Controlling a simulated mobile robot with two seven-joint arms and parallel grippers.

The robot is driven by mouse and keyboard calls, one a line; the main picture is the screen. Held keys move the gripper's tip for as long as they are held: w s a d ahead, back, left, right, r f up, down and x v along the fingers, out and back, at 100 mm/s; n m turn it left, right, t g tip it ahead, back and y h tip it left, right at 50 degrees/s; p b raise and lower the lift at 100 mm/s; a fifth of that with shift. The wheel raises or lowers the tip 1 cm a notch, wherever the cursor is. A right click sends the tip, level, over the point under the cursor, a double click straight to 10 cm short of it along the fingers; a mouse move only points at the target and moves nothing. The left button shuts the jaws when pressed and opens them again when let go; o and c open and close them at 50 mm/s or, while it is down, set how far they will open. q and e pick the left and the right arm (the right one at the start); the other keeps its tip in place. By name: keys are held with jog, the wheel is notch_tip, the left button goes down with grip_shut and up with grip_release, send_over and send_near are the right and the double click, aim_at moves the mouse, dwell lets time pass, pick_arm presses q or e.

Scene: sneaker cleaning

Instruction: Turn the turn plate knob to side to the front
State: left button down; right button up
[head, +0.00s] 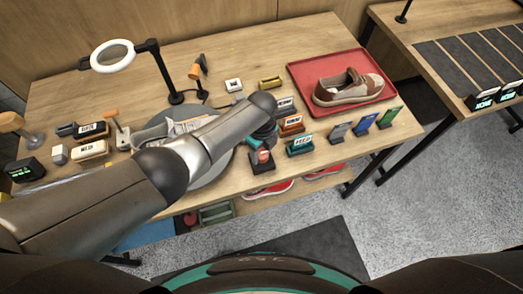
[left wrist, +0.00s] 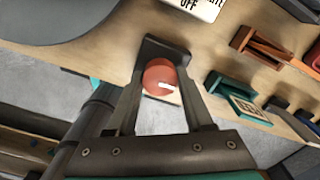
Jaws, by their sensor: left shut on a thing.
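The turn plate knob is a round orange-red knob (left wrist: 160,78) with a white mark, on a dark base at the table's front edge. In the left wrist view its white mark points to the right. My left gripper (left wrist: 160,90) has its two fingers on either side of the knob and is shut on it. In the head view the knob (head: 263,156) shows just below my left gripper (head: 263,140). The round grey turn plate (head: 215,170) is left of the knob, with a light shoe (head: 180,127) on it, partly hidden by my left arm. My right gripper is not in view.
A red tray (head: 302,78) with a brown and white sneaker (head: 347,88) is at the back right. Small labelled holders, including a teal one (head: 300,145), stand right of the knob. A ring lamp (head: 112,56) rises at the back left. Brushes and blocks are at the left.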

aim_at(262, 153)
pick_arm(q)
jog(key=shift+c, duration=1.4)
grip_release()
jog(key=shift+r, duration=0.1)
notch_tip(262, 153, up, 15)
jog(key=p, duration=0.3)
